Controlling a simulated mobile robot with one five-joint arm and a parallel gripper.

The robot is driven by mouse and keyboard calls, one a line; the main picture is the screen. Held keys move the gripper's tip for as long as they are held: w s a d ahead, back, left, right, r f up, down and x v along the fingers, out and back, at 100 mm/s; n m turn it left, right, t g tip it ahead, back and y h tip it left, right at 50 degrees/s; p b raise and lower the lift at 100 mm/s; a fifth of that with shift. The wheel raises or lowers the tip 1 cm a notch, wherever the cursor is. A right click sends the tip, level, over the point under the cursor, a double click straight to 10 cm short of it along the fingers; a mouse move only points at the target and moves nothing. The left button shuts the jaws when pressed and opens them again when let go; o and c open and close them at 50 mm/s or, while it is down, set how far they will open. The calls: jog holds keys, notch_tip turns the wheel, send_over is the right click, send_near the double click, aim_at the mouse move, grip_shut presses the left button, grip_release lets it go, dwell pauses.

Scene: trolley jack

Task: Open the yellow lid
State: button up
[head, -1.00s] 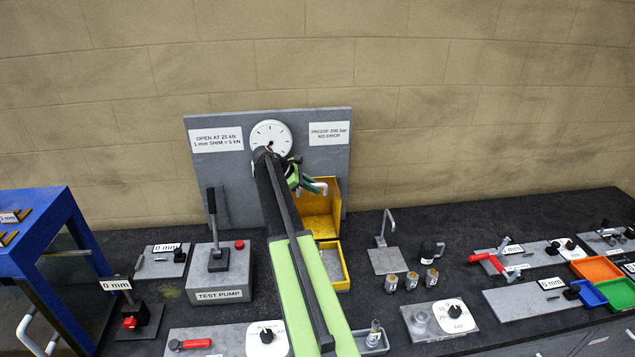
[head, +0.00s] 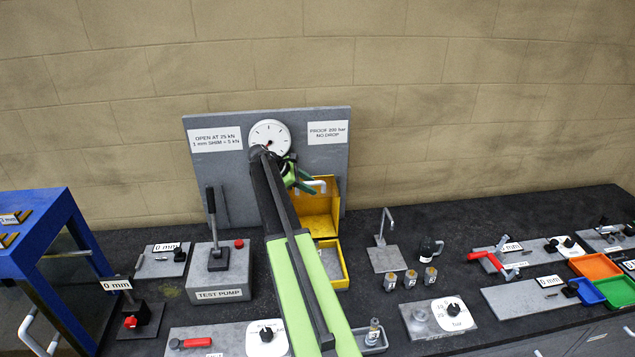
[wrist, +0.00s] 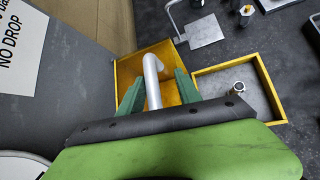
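The yellow lid (head: 319,203) stands raised against the grey back panel, behind a yellow-rimmed open tray (head: 346,264). A pale bent handle (head: 317,183) shows on the lid's upper part. In the wrist view the lid (wrist: 128,70) is behind the handle (wrist: 153,82), and the tray (wrist: 268,85) is at right with a small round metal fitting (wrist: 238,88) in it. My gripper (head: 300,177) is beside the lid's upper left. In the wrist view my gripper (wrist: 159,76) is open, its green fingers apart on either side of the handle. Contact with the handle cannot be told.
The gauge (head: 269,134) on the back panel (head: 225,175) is close to my gripper. The test pump (head: 220,268) stands at left. A hooked stand (head: 383,257) and several small cylinders are right of the tray. Free counter lies at the back right.

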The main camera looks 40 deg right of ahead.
jog(key=p+v, duration=0.6)
jog(key=v, duration=0.5)
jog(key=shift+a, duration=0.1)
